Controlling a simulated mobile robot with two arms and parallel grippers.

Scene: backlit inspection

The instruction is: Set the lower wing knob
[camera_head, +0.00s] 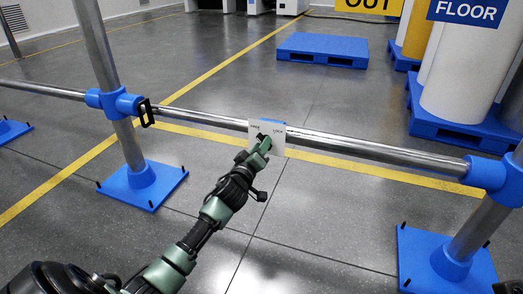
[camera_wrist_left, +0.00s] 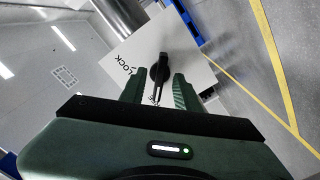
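A black wing knob (camera_wrist_left: 159,70) sits on a white plate (camera_wrist_left: 190,50) with the printed word LOCK beside it and other lettering partly hidden. In the head view the plate (camera_head: 279,146) is mounted on the horizontal metal rail. My left gripper (camera_head: 262,146) is in front of the plate there and covers part of it. In the left wrist view my left gripper (camera_wrist_left: 158,91) is open, one finger on each side of the knob's long wing, with visible gaps. The wing points back between the fingers. Only one wing knob can be made out. My right gripper is not in view.
The metal rail (camera_head: 355,148) runs between posts in blue clamps and blue feet (camera_head: 143,184). A black bracket (camera_head: 147,113) hangs by the left clamp. Behind are a blue pallet (camera_head: 322,49) and white drums (camera_head: 470,70). The floor before the rail is clear.

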